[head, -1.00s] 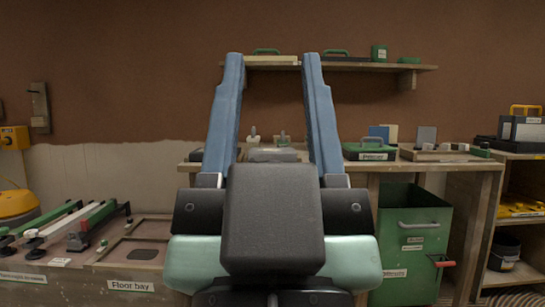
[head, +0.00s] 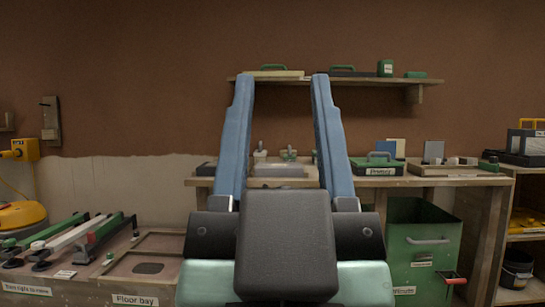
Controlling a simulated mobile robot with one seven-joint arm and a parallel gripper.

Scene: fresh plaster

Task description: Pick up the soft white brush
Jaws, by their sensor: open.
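I cannot pick out the soft white brush for certain. A long white-topped tool (head: 68,246) lies at the lower left between two green ones, and its underside is hidden. Two small pale-topped items (head: 260,153) and (head: 289,154) stand at the back of the bench, seen between my fingers; their shape is too small to tell. My gripper (head: 282,80) is open, its two long blue fingers pointing up and away in the middle of the view. Nothing shows held between them. The dark gripper body hides part of the bench front.
A wooden bench (head: 400,182) carries trays and a green box (head: 376,165). A wall shelf (head: 335,80) hangs above it. A green bin (head: 422,250) stands below right, beside shelving (head: 500,230). The low "Floor bay" (head: 135,299) is at left, near a yellow machine (head: 20,215).

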